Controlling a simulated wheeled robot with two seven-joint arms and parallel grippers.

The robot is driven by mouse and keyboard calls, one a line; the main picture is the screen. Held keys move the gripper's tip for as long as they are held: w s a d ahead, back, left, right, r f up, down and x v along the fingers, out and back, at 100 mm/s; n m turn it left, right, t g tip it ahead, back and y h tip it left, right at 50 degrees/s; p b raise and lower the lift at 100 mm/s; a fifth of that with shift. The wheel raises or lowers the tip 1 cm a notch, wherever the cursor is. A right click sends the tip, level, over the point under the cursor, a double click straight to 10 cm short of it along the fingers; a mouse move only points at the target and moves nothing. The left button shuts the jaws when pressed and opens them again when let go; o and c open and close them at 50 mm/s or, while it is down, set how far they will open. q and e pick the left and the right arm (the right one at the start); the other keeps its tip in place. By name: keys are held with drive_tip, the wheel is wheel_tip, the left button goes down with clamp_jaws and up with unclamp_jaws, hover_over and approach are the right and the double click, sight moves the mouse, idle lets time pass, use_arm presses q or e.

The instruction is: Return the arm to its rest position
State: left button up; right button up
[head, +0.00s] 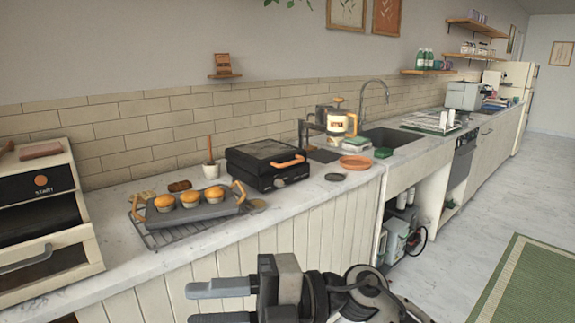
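My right gripper (191,305) is at the bottom centre of the head view, in front of the cabinet front and below the counter edge. Its arm comes in from the lower right. The two fingers point left with a gap between them, and nothing shows in the gap. It is apart from the counter and its objects. My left arm and gripper are not in view.
A muffin tray (219,210) with orange-topped muffins sits on a wire rack (150,240) on the counter. A black grill (262,178), an oven (65,265) at left and an orange plate (355,162) stand there too. Floor at right is clear around a green rug (535,285).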

drive_tip(key=w+d+f+m+t+h, duration=0.3)
drive_tip(key=d+f+m+t+h, duration=0.3)
drive_tip(key=m+t, duration=0.65)
drive_tip(key=w+d+f+m+t+h, duration=0.3)
drive_tip(key=d+f+m+t, duration=0.6)
drive_tip(key=m, duration=0.7)
drive_tip(key=s+d+f+m+g+h, duration=0.3)
drive_tip(key=s+d+f+g, duration=0.1)
drive_tip(key=s+f, duration=0.3)
drive_tip(key=s+d+f+m+g+h, duration=0.3)
drive_tip(key=s+d+f, duration=0.2)
drive_tip(key=f, duration=0.6)
drive_tip(key=shift+s+f+g+h, duration=0.2)
drive_tip(key=shift+s+g+h, duration=0.2)
drive_tip(key=shift+s, duration=0.65)
